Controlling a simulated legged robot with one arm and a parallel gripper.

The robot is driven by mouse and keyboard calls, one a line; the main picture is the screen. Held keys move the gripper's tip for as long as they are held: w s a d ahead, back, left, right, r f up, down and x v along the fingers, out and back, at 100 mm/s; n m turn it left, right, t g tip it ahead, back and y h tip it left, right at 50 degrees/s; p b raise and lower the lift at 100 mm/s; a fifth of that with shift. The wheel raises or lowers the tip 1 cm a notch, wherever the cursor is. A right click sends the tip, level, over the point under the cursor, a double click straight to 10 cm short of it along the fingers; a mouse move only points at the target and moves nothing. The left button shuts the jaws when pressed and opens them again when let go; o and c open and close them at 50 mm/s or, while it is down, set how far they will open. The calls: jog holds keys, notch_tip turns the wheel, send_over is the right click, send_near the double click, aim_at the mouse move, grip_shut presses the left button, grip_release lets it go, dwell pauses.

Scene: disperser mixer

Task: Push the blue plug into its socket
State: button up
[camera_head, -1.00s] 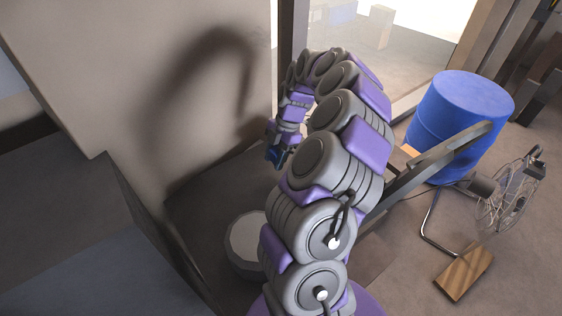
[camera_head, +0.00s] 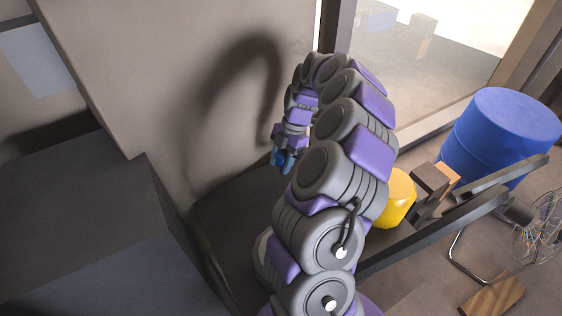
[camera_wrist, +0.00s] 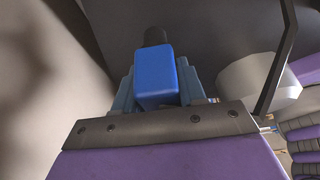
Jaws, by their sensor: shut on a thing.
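In the wrist view the blue plug (camera_wrist: 155,78) is a blue block with a dark round end (camera_wrist: 155,37) pointing away from me. My gripper (camera_wrist: 157,95) is shut on it, with a blue-grey finger on each side. In the head view my gripper (camera_head: 283,163) hangs down near the pale wall, above the dark surface. The plug is hard to tell from the fingers there. I cannot make out the socket in either view.
A dark box (camera_head: 85,225) stands at the left against the pale wall (camera_head: 215,60). A yellow thing (camera_head: 398,198), a blue barrel (camera_head: 503,135) and a fan (camera_head: 540,235) are at the right. A pale round thing (camera_wrist: 258,82) is right of the plug.

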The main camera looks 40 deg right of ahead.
jog(key=shift+a+f+b, duration=0.2)
jog(key=shift+f+b, duration=1.05)
jog(key=shift+f, duration=1.6)
jog(key=shift+a+r, duration=0.2)
jog(key=shift+a, duration=0.6)
jog(key=shift+d, duration=0.15)
jog(key=shift+d+f+b, duration=0.2)
jog(key=shift+d+b, duration=0.1)
jog(key=shift+d, duration=0.4)
jog(key=shift+s+a+r, duration=0.1)
jog(key=shift+a, duration=0.3)
